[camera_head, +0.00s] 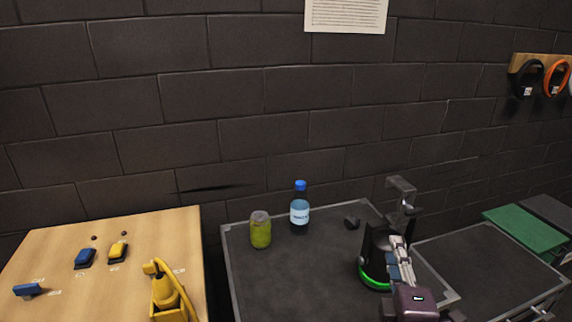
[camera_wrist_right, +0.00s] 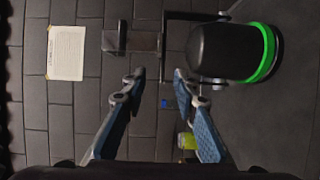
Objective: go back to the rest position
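My right gripper (camera_head: 398,243) is at the lower right of the head view, in front of a black device with a green ring (camera_head: 374,282). In the right wrist view, the two fingers of this gripper (camera_wrist_right: 160,82) are spread apart with nothing between their tips. The black device with the green ring (camera_wrist_right: 262,52) is beside them at the upper right. A blue button (camera_head: 85,258) and a yellow button (camera_head: 118,252) sit on the wooden table (camera_head: 60,235). Another blue piece (camera_head: 28,290) lies at its left. My left gripper is not seen.
A yellow object (camera_head: 163,292) stands at the wooden table's front. A dark brick wall (camera_head: 250,90) is behind.

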